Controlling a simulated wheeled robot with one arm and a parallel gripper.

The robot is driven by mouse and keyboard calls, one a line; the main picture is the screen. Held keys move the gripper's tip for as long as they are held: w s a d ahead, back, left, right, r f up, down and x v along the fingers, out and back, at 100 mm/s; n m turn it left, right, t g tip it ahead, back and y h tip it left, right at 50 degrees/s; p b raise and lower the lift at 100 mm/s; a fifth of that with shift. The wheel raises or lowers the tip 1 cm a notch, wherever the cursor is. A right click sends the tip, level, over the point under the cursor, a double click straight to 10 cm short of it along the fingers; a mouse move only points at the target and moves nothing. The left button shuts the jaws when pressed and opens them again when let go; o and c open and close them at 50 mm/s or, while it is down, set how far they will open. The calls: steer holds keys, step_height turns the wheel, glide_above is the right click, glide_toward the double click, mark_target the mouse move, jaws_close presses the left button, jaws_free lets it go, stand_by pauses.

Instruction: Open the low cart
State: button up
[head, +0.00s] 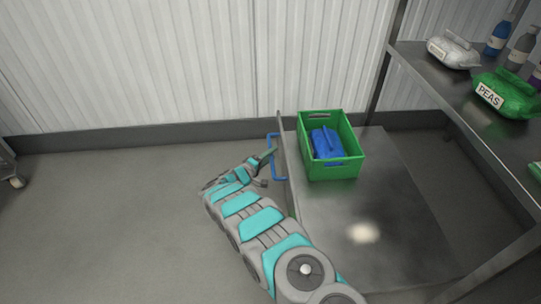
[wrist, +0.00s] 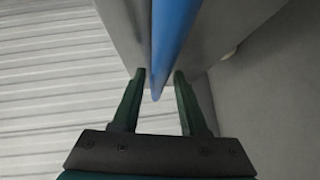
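The low cart (head: 370,225) is a flat grey metal platform at the right of the head view, with an upright end panel on its left side. A blue handle (head: 274,135) sticks out from that panel. My gripper (head: 268,155) is at the handle, reaching in from the left. In the wrist view the blue handle bar (wrist: 172,40) runs between the two dark green fingers of my gripper (wrist: 159,76). The fingers are open, with a visible gap on each side of the bar. Whether either finger touches it elsewhere is hidden.
A green crate (head: 335,172) with a blue package (head: 327,143) inside stands on the cart's far end. A metal shelf (head: 455,95) at the right holds bottles, a white bag and a green PEAS bag (head: 508,97).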

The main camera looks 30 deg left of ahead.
steer(key=shift+o, duration=0.2)
steer(key=v, duration=0.7)
steer(key=shift+s, duration=0.4)
steer(key=shift+a+r, duration=0.1)
steer(key=shift+r, duration=0.05)
